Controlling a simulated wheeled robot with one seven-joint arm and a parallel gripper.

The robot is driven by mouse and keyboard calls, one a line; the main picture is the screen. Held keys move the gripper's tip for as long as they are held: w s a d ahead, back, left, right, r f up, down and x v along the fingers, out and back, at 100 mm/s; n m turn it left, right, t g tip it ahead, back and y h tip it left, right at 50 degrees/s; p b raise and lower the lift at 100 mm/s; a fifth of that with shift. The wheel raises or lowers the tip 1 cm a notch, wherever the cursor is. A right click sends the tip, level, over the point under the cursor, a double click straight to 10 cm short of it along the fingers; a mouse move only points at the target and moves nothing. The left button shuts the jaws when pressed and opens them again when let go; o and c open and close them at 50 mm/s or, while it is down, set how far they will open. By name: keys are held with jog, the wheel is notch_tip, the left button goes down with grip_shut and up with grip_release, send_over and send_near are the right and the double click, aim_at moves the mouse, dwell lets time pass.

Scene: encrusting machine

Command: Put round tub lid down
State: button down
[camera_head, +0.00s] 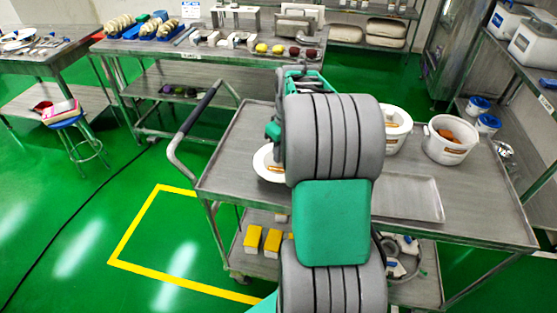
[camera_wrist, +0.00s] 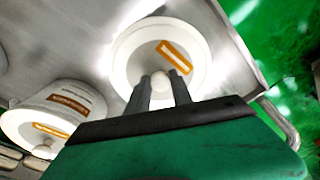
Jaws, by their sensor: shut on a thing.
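The round tub lid (camera_wrist: 193,42) is white with an orange-brown label and a small round knob. In the wrist view my gripper (camera_wrist: 160,85) has its two fingers closed around that knob. The lid (camera_head: 266,164) also shows in the head view, partly behind my arm, at the left part of the cart top (camera_head: 232,150). I cannot tell whether it touches the cart top. My fingers are hidden behind my arm in the head view. A white tub (camera_wrist: 85,100) with orange-brown labels stands at the left in the wrist view.
Two white tubs, one partly behind my arm (camera_head: 397,138) and one further right (camera_head: 446,150), stand on the cart's right side. A shallow metal tray (camera_head: 415,200) lies in front of them. The cart's push handle (camera_head: 190,130) rises at the left. Bare cart top surrounds the lid.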

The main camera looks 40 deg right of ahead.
jog(key=shift+w+a+f, duration=0.2)
jog(key=shift+w+f, duration=0.05)
jog(key=shift+f, duration=0.1)
jog(key=shift+w+a+f, duration=0.1)
jog(key=shift+f, duration=0.85)
jog(key=shift+w+a+f, duration=0.1)
jog(key=shift+f, duration=0.85)
jog(key=shift+f, duration=0.2)
jog(key=c, duration=1.1)
grip_release()
